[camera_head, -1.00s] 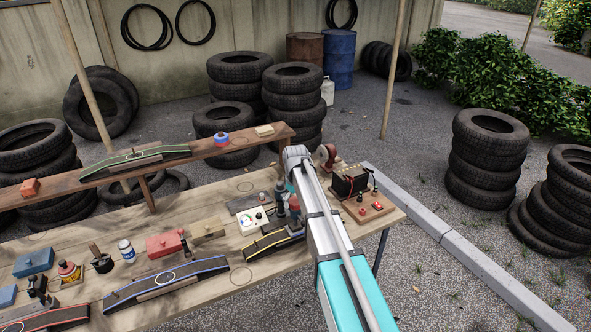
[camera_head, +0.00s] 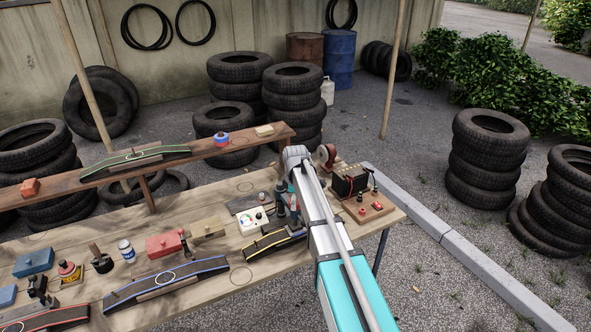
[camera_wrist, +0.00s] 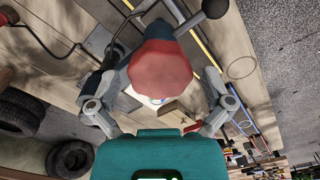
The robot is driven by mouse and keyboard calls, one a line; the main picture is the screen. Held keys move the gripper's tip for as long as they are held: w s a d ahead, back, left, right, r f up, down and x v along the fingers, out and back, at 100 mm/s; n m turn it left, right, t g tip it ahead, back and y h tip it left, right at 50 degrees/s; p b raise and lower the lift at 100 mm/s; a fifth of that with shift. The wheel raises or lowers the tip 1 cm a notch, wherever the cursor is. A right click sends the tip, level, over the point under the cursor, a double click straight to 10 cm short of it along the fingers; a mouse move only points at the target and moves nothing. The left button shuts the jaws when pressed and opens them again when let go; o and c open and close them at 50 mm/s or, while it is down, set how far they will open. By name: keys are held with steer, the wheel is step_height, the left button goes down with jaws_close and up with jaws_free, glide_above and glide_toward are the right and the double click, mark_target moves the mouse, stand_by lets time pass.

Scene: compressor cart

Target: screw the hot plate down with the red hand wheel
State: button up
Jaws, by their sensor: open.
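The red hand wheel (camera_wrist: 160,70) fills the middle of the wrist view, seen from above. My gripper (camera_wrist: 160,98) is open, with one finger on each side of the wheel; I cannot tell whether they touch it. In the head view my gripper (camera_head: 287,209) is low over the bench by the dark press post (camera_head: 280,196), and the wheel is hidden there. The hot plate cannot be made out under the wheel. A white control box with a dial (camera_head: 252,220) stands just left.
A black-and-yellow strip on a stand (camera_head: 272,243) lies close in front of the gripper. A battery (camera_head: 350,180) and a wooden board with small parts (camera_head: 370,208) stand to the right. The raised shelf (camera_head: 100,170) runs behind. Bare bench shows around the marked circle (camera_head: 240,276).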

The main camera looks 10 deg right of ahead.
steer(key=n, duration=0.5)
step_height(320, 180, up, 14)
steer(key=p, duration=1.3)
steer(key=shift+p, duration=0.35)
steer(key=shift+s+f, duration=0.1)
steer(key=shift+f, duration=0.05)
steer(key=s+d+f+m+b, duration=0.1)
steer(key=s+f+m+b, duration=0.3)
steer(key=s+m, duration=0.5)
steer(key=s+d+f+m+b, duration=0.1)
steer(key=s+f+m+b, duration=0.2)
steer(key=s+m, duration=0.7)
steer(key=shift+s+d+f+b, duration=0.3)
steer(key=shift+s+f+b, duration=0.15)
steer(key=shift+s, duration=3.9)
